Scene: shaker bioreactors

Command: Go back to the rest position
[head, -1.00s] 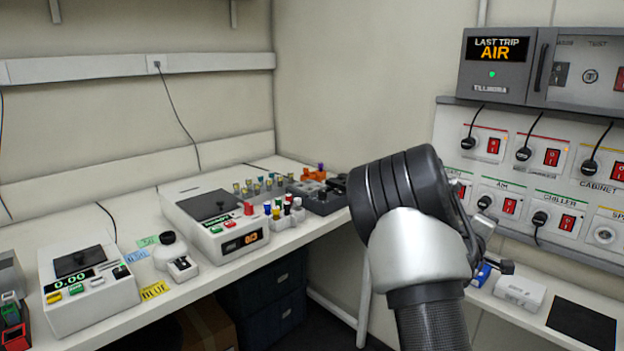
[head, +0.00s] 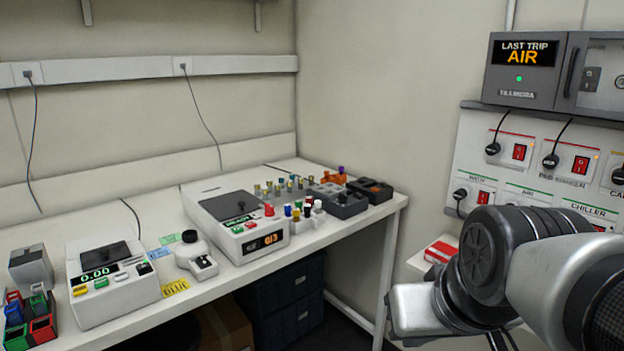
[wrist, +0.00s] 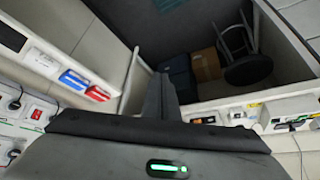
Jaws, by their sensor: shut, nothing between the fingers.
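My gripper (wrist: 161,98) shows in the wrist view as dark fingers pressed together, rising from the dark body with a green light. Nothing is held between the fingers. In the head view, my arm is folded at the lower right, in front of the wall panel, and the fingertips cannot be made out. The arm hides part of the panel and of the side surface below it.
The long bench (head: 352,222) on the left holds a device with an orange display (head: 238,220), a scale (head: 108,285) and vial racks. The switch panel (head: 535,165) is at right. In the wrist view, a dark stool (wrist: 247,70) stands on the floor by boxes.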

